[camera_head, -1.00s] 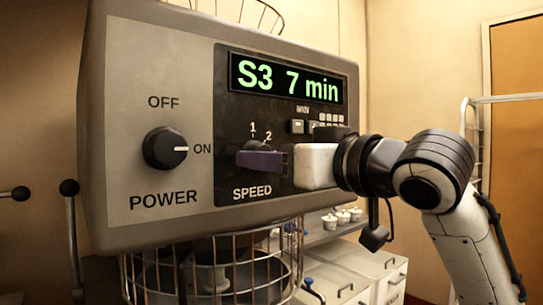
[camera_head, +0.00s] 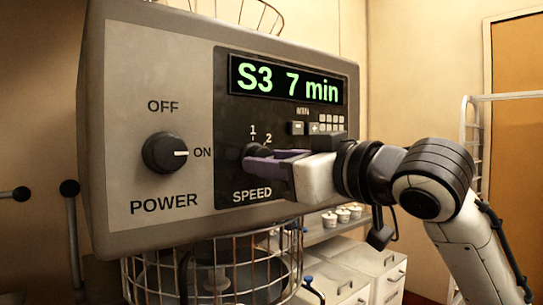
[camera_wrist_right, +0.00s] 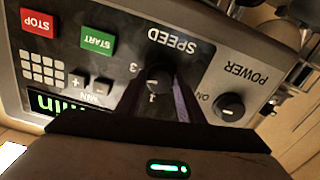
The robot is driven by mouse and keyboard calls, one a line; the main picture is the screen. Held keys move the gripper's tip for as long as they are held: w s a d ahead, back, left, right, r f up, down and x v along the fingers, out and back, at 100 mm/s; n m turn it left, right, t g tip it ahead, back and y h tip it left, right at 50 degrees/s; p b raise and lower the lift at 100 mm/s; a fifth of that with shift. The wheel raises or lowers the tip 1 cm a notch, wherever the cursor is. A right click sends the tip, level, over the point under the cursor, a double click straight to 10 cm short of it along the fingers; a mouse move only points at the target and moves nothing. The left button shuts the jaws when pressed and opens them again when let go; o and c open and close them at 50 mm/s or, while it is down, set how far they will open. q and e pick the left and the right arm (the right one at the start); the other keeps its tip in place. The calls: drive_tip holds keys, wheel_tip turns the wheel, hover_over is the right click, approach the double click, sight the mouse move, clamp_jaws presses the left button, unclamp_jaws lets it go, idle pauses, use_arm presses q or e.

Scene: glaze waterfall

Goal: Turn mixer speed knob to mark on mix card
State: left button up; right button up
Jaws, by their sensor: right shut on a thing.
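The dark speed knob (camera_head: 252,158) sits on the black part of the mixer's control panel, above the word SPEED. Marks 1 and 2 show above it in the head view; in the wrist view the knob (camera_wrist_right: 158,79) has marks 1 and 3 beside it. My right gripper (camera_head: 262,160) reaches in from the right, its purple fingers shut on the knob and partly hiding it. In the wrist view the fingers (camera_wrist_right: 160,90) lie on both sides of the knob. The display (camera_head: 287,80) reads "S3 7 min". No mix card is in view. My left gripper is not in view.
The power knob (camera_head: 165,152) points to ON, left of the speed knob. Minus and plus buttons (camera_head: 297,128) sit under the display. The wrist view shows a green START button (camera_wrist_right: 98,41) and a red STOP button (camera_wrist_right: 37,22). A wire guard (camera_head: 210,270) hangs below.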

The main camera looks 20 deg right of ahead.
drive_tip(key=shift+d+n, duration=0.1)
drive_tip(key=shift+n, duration=3.3)
drive_tip(key=o, duration=1.1)
drive_tip(key=shift+c, duration=0.2)
drive_tip(key=b+v, duration=0.1)
drive_tip(key=v, duration=0.9)
drive_tip(key=shift+s+b, duration=0.15)
drive_tip(key=shift+b, duration=0.15)
